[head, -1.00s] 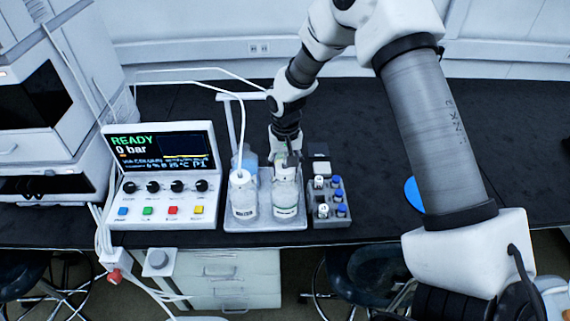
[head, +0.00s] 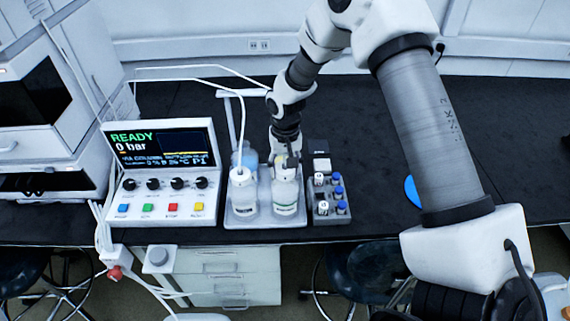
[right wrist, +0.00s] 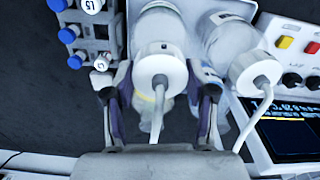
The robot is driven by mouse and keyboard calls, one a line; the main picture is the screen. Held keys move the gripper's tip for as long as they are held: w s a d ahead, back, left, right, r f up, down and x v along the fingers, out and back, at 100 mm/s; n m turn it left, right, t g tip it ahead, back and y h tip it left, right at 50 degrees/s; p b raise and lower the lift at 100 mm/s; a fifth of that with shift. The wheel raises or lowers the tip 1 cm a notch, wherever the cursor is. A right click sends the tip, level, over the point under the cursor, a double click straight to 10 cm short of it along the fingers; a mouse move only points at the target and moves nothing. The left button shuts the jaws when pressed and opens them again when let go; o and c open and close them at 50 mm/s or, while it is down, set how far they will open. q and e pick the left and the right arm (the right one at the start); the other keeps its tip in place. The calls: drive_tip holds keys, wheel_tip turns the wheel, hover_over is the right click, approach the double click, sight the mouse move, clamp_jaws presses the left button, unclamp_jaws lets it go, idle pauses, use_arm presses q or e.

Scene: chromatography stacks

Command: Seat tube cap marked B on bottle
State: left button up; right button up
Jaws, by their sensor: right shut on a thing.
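My right gripper (head: 287,158) is directly above the right-hand bottle (head: 285,197), which is clear with a white label. In the right wrist view its fingers (right wrist: 159,78) are on either side of a white tube cap (right wrist: 160,68), shut on it. A white tube rises from the cap. The cap is over the neck of the bottle (right wrist: 158,28) and looks in line with it; whether it is fully down I cannot tell. No letter B is readable. My left gripper is not in view.
A second capped, tubed bottle (head: 241,203) stands close on the left, on the same tray (head: 265,224). A vial rack (head: 325,217) with blue and white caps is close on the right. The control unit (head: 160,170) is further left. The dark bench at right is mostly clear.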

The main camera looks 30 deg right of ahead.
drive_tip(key=shift+f, duration=0.3)
drive_tip(key=shift+f, duration=0.15)
drive_tip(key=shift+f, duration=0.3)
drive_tip(key=o, duration=1.5)
drive_tip(key=shift+o, duration=0.2)
wheel_tip(320, 180, up, 7)
drive_tip(key=p, duration=0.6)
drive_tip(key=shift+r, duration=0.1)
